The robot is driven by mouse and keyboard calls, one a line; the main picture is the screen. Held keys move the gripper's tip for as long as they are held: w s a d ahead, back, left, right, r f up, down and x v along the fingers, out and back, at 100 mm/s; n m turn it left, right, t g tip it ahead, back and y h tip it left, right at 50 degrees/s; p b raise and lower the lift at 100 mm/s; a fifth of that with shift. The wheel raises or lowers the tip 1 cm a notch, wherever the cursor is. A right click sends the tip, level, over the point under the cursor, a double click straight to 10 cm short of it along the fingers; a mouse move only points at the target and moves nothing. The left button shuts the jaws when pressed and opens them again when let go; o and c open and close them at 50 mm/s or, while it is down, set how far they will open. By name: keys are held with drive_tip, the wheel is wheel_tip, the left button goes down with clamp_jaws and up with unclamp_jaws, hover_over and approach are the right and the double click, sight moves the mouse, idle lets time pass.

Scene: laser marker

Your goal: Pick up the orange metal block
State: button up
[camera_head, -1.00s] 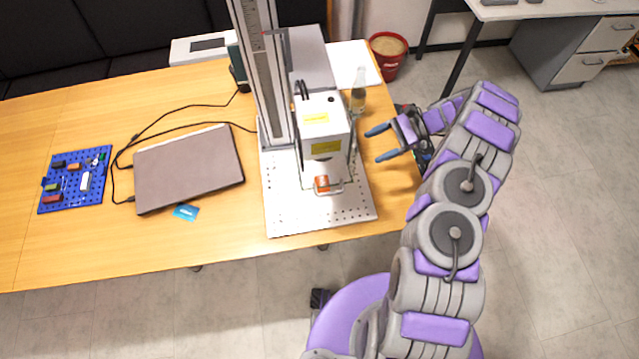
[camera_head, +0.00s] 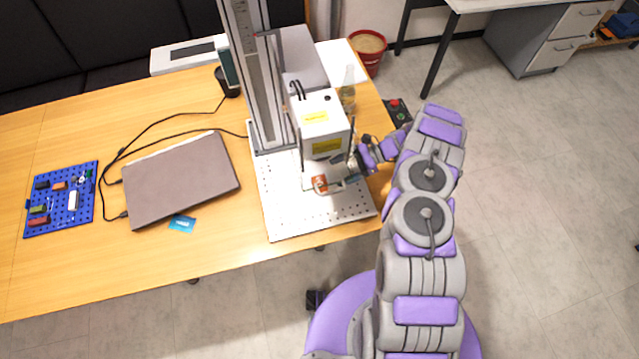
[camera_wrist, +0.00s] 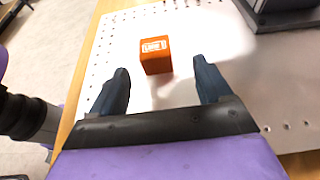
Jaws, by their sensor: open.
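The orange metal block (camera_head: 319,184) sits on the perforated metal plate (camera_head: 300,225) below the white laser head (camera_head: 322,125).
The laser's tall column (camera_head: 254,80) stands behind the plate. A glass bottle (camera_head: 347,92) and a control box with a red button (camera_head: 395,104) stand near the right table edge. A closed laptop (camera_head: 182,180), a blue card (camera_head: 182,225) and a blue pegboard (camera_head: 60,212) lie to the left.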

drive_tip(key=x, duration=0.3)
drive_tip(key=shift+a, duration=0.25)
drive_tip(key=shift+s+f, duration=0.1)
drive_tip(key=shift+s+d, duration=0.1)
drive_tip(key=shift+d, duration=0.4)
drive_tip(key=shift+s+a+f, duration=0.15)
drive_tip(key=shift+f, duration=0.05)
drive_tip(key=x, duration=0.4)
drive_tip(key=b+x, duration=0.1)
drive_tip(key=x, duration=0.1)
drive_tip(key=shift+a+r, duration=0.15)
drive_tip(key=shift+r, duration=0.15)
drive_tip(key=shift+d+r, duration=0.1)
drive_tip(key=shift+d, duration=0.55)
drive_tip(key=shift+c, duration=1.3)
drive_tip(key=shift+d, duration=0.4)
drive_tip(key=c, duration=0.3)
drive_tip(key=shift+a, duration=0.75)
drive_tip(key=c, duration=0.7)
